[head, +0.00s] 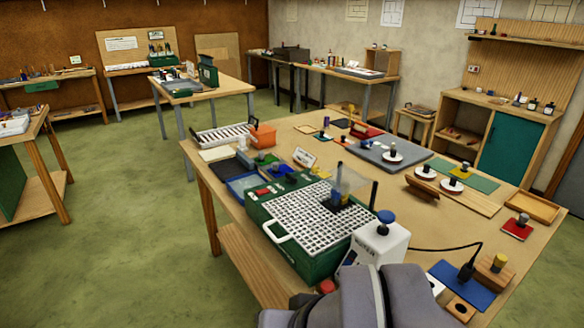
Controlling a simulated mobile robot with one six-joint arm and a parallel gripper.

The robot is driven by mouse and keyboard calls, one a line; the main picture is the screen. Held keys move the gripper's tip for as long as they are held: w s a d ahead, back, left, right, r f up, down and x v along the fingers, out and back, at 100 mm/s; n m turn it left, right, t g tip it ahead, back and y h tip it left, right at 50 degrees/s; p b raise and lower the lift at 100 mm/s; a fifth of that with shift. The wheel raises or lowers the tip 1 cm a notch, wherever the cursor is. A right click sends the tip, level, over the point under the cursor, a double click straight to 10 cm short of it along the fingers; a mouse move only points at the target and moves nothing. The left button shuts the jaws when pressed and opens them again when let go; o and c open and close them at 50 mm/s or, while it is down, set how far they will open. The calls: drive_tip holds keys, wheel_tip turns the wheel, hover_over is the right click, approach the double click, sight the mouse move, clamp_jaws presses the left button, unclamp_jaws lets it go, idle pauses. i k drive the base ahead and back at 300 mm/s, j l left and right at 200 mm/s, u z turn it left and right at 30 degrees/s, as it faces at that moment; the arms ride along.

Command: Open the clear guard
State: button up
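The clear guard (353,179) is a small see-through panel. It stands above the white grid top (309,217) of a green machine (308,266) on the near part of the table. A dark grinding head (334,201) is at its foot. From this view I cannot tell the guard's exact tilt or whether it covers the head fully. A white handle (275,232) is at the machine's left edge. Grey links of my arm fill the bottom middle, near the machine's right front. My gripper's fingers do not show.
A white box with a blue knob (385,217) stands right of the machine. Its black cable runs to a dark tool (466,271) on a blue mat. A dark upright post (373,194) is close to the guard. Green floor (110,240) is open on the left.

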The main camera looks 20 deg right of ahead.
sight(315, 170)
drive_tip(key=i+j+z, duration=0.15)
drive_tip(key=z, duration=0.2)
drive_tip(key=i+j+z, duration=0.5)
drive_tip(key=z, duration=0.15)
drive_tip(key=i+j+z, duration=0.35)
drive_tip(key=j+z, duration=0.3)
drive_tip(key=i+j+z, duration=0.15)
drive_tip(key=j+z, duration=0.2)
drive_tip(key=j, duration=0.15)
drive_tip(key=j+z, duration=0.65)
drive_tip(key=j, duration=0.2)
drive_tip(key=i+j, duration=0.1)
drive_tip(key=j, duration=0.25)
drive_tip(key=j+z, duration=0.1)
drive_tip(key=j, duration=0.25)
drive_tip(key=i, duration=0.05)
